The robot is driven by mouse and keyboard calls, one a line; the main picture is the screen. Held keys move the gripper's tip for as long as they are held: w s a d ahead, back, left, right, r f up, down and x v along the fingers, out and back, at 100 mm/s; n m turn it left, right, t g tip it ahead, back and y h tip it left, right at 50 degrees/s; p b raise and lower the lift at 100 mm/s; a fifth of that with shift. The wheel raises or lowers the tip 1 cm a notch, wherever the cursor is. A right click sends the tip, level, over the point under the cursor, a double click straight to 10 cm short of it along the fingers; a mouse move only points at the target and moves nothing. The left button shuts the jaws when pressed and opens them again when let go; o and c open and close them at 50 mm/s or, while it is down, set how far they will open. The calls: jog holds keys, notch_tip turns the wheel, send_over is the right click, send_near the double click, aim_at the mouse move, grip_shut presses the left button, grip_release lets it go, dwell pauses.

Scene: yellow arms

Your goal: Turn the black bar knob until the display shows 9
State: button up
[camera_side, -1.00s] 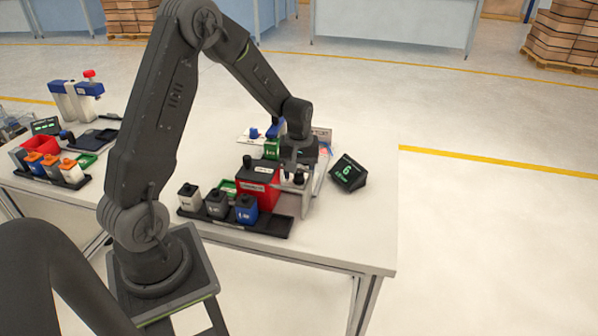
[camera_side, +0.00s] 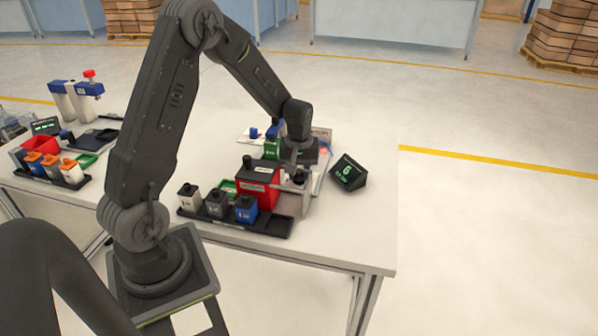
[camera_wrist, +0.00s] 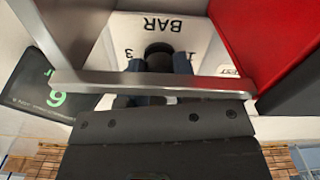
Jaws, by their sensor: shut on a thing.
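The black bar knob (camera_wrist: 158,58) sits on a white panel (camera_wrist: 125,28) lettered BAR in the wrist view. My gripper (camera_wrist: 159,66) is shut on the knob, with one dark finger on each side of it. In the side view my gripper (camera_side: 298,172) points down beside the red box, and the knob is too hidden there to make out. The display (camera_side: 348,172) is a dark tilted box with a green 6. It also shows at the left of the wrist view (camera_wrist: 50,90), with its digit turned over. The small line under the digit is unreadable.
A red box (camera_side: 257,181) stands close to the left of my gripper. A grey metal bracket (camera_side: 300,198) stands just in front. A black tray (camera_side: 268,224) holds white, grey and blue containers. The table (camera_side: 350,225) is clear at the front right.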

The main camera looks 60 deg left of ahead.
aim_at(299, 172)
jog(key=shift+m, duration=0.3)
jog(key=m, duration=1.1)
jog(key=shift+m, duration=0.3)
dwell(0.4)
jog(key=o, duration=0.9)
jog(key=shift+r, duration=0.1)
notch_tip(299, 172, up, 14)
jog(key=shift+f, duration=0.15)
